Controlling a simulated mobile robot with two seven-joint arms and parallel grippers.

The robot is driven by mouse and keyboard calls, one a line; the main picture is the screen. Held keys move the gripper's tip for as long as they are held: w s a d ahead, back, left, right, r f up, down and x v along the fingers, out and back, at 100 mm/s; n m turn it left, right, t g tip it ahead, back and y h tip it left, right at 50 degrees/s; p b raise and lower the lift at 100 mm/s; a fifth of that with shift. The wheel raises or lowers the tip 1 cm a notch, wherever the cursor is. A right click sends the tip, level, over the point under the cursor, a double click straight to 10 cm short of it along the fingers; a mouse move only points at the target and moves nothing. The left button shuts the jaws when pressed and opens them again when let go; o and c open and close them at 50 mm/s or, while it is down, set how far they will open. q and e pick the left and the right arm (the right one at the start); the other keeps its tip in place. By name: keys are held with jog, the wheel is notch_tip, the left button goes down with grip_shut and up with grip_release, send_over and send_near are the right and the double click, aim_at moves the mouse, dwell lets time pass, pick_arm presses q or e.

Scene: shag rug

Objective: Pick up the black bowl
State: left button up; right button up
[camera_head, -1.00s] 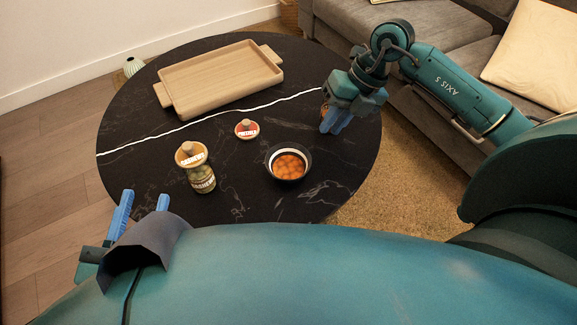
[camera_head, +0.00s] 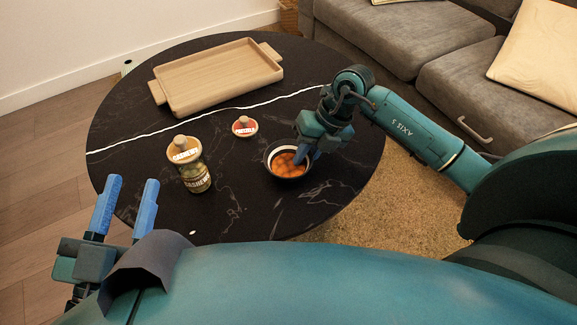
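The black bowl (camera_head: 281,173) stands upright on the round black table, with a pale inside and orange round pieces in it. My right gripper (camera_head: 304,154) points down at the bowl's upper right rim. Its blue fingers overlap the rim, and part of that rim is hidden behind them. I cannot tell whether the fingers touch the bowl or how far apart they are. My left gripper (camera_head: 126,207) is open and empty at the table's lower left edge, away from the bowl.
The round black table (camera_head: 240,215) carries a wooden tray (camera_head: 219,82) at the back, a labelled jar with a wooden lid (camera_head: 190,165) left of the bowl, and a small red-labelled lid (camera_head: 244,127) between them. A grey sofa (camera_head: 460,80) stands behind on the right.

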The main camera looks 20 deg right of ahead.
grip_shut()
jog(key=shift+r, duration=0.15)
